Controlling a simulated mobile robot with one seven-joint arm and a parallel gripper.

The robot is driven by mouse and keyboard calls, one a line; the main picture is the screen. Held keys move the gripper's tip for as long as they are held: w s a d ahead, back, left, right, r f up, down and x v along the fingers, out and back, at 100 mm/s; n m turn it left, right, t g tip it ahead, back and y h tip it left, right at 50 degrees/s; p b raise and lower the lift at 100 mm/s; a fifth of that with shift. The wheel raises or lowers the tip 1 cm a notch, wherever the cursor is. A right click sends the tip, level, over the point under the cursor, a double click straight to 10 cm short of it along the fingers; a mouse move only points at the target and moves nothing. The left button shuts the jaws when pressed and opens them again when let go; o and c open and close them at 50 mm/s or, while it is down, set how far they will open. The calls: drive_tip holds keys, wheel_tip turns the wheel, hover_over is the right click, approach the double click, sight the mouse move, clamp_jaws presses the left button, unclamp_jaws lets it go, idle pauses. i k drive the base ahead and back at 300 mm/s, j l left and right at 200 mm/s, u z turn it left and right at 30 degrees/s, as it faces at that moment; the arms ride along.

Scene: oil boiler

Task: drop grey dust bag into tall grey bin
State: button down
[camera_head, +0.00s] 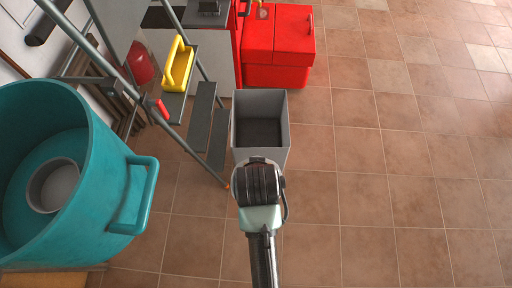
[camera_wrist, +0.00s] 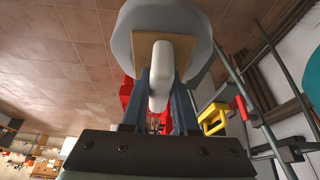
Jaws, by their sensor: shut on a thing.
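The tall grey bin (camera_head: 260,151) stands open and upright on the tiled floor in the head view, with a dark inside. My gripper (camera_head: 258,184) is just in front of its near wall in the picture. In the wrist view my gripper (camera_wrist: 160,85) is shut on the grey dust bag (camera_wrist: 150,15), with a pale piece between the fingers and a tan square plate behind it. In the head view the bag is mostly hidden behind my gripper. I cannot tell its height above the bin's rim.
A red box (camera_head: 279,47) stands behind the bin. A grey stepladder (camera_head: 203,115) with a yellow handled item (camera_head: 179,64) on it stands close to the left. A large teal tub (camera_head: 107,180) fills the left. The tiled floor to the right is clear.

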sight(263, 141)
drive_tip(key=i, duration=0.85)
drive_tip(key=i+z, duration=0.15)
drive_tip(key=z, duration=0.25)
drive_tip(key=i+z, duration=0.2)
drive_tip(key=z, duration=0.55)
drive_tip(key=k+j, duration=0.05)
